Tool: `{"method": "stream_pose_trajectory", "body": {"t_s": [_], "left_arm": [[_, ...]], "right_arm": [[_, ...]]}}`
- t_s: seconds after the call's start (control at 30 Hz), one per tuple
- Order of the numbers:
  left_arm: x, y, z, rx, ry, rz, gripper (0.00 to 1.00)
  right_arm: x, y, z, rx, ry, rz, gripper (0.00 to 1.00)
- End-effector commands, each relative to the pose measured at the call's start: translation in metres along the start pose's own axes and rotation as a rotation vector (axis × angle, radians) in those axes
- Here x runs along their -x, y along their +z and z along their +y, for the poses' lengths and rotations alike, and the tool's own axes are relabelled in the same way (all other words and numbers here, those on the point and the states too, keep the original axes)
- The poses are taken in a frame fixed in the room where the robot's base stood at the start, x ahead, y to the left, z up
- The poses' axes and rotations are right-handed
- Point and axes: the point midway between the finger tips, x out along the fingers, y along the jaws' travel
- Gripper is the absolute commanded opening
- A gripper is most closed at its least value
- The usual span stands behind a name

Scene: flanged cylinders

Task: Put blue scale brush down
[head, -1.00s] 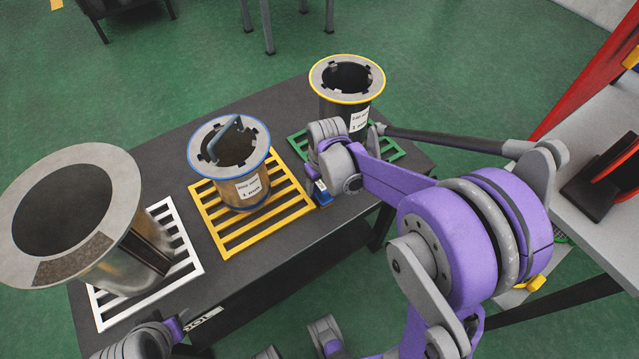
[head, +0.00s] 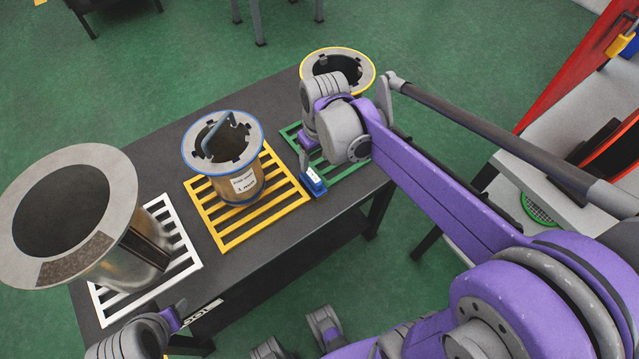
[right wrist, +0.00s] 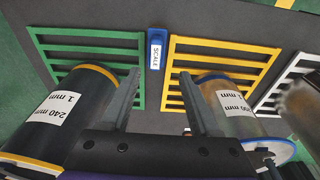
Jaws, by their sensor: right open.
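The blue scale brush (head: 314,182) lies on the dark table between the yellow and green racks. In the right wrist view the brush (right wrist: 156,50), with a white SCALE label, shows beyond my fingertips, with nothing between the fingers. My right gripper (right wrist: 160,80) is open and empty, its two fingers apart. In the head view my right gripper (head: 306,150) is above the table near the brush, partly hidden by its own wrist. A part of my left arm shows at the lower left of the head view; its jaws cannot be made out.
A blue-rimmed cylinder (head: 248,150) stands on the yellow rack (head: 228,238). A yellow-rimmed cylinder (head: 368,72) is behind my right arm by the green rack (head: 345,168). A large grey-flanged cylinder (head: 122,195) stands on the white rack (head: 187,250). The dark table (head: 165,145) has bare strips between racks.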

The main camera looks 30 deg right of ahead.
Motion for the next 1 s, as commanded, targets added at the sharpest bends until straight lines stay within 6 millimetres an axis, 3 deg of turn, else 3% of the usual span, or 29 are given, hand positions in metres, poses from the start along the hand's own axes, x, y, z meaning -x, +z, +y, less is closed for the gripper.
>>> {"method": "stream_pose_trajectory", "body": {"t_s": [0.3,0.5,0.67,1.0], "left_arm": [[0.0,0.0,0.0,0.0,0.0,0.0,0.5],[0.0,0.0,0.0,0.0,0.0,0.0,0.5],[0.0,0.0,0.0,0.0,0.0,0.0,0.5],[0.006,-0.004,0.0,0.0,0.0,0.002,0.5]], "right_arm": [[-0.001,0.094,-0.053,-0.04,0.023,0.186,0.62],[-0.014,0.132,-0.069,-0.063,0.018,0.274,0.62],[-0.018,0.141,-0.072,-0.07,0.015,0.296,0.62],[-0.011,0.138,-0.071,-0.07,0.016,0.298,0.62]]}}
